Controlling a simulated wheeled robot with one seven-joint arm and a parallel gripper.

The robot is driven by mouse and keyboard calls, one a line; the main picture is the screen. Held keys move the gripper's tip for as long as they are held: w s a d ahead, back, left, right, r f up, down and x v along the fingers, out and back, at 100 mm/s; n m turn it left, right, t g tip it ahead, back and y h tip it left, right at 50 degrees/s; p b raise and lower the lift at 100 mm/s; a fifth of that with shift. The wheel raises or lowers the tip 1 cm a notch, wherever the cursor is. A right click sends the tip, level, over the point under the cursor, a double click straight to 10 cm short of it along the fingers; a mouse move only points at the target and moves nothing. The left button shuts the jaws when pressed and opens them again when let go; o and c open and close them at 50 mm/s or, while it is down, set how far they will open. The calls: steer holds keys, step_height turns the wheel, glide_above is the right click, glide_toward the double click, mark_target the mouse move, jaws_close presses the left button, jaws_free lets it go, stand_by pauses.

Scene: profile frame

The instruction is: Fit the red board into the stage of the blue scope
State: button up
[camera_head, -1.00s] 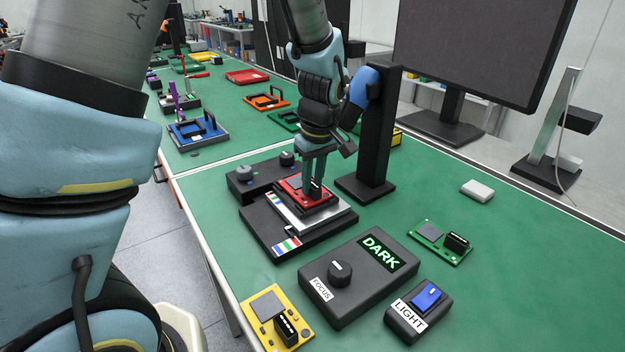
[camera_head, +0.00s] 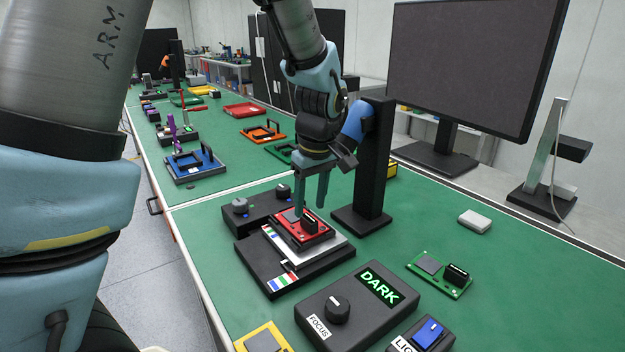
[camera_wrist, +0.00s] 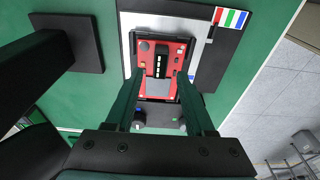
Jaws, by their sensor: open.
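The red board (camera_head: 291,231) lies on the stage of the blue scope, in a dark frame on a silver plate (camera_head: 333,248) over a black base (camera_head: 252,252). It carries a black block and a grey chip. The wrist view shows the board (camera_wrist: 171,58) face on, roughly square within its dark surround; whether it is fully seated I cannot tell. My gripper (camera_head: 310,208) is open just above the board, its fingers apart. In the wrist view the fingertips (camera_wrist: 157,85) stand on either side of the board's near part. The scope's blue head (camera_head: 357,121) is on a black column (camera_head: 374,170).
A focus box (camera_head: 340,285) with a knob reads DARK. A light switch box (camera_head: 428,333), a green board (camera_head: 440,273) and a yellow board (camera_head: 262,340) lie in front. A knob box (camera_head: 262,206) stands behind the stage. A monitor (camera_head: 470,75) stands at back right.

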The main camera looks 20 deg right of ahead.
step_height(320, 180, up, 8)
steer(key=s+b, duration=0.1)
steer(key=shift+r, duration=0.2)
steer(key=w+a+f+m, duration=0.1)
steer(key=w+a+f, duration=0.15)
steer(key=a, duration=0.65)
steer(key=w+a+f, duration=0.2)
steer(key=a+f, duration=0.1)
steer(key=a, duration=0.5)
steer(key=s+a+f+m, duration=0.1)
steer(key=s+a, duration=0.1)
steer(key=a, duration=0.5)
steer(key=s+a+f+m, duration=0.1)
steer(key=s+a+f, duration=0.1)
steer(key=a, duration=0.5)
steer(key=shift+f, duration=0.3)
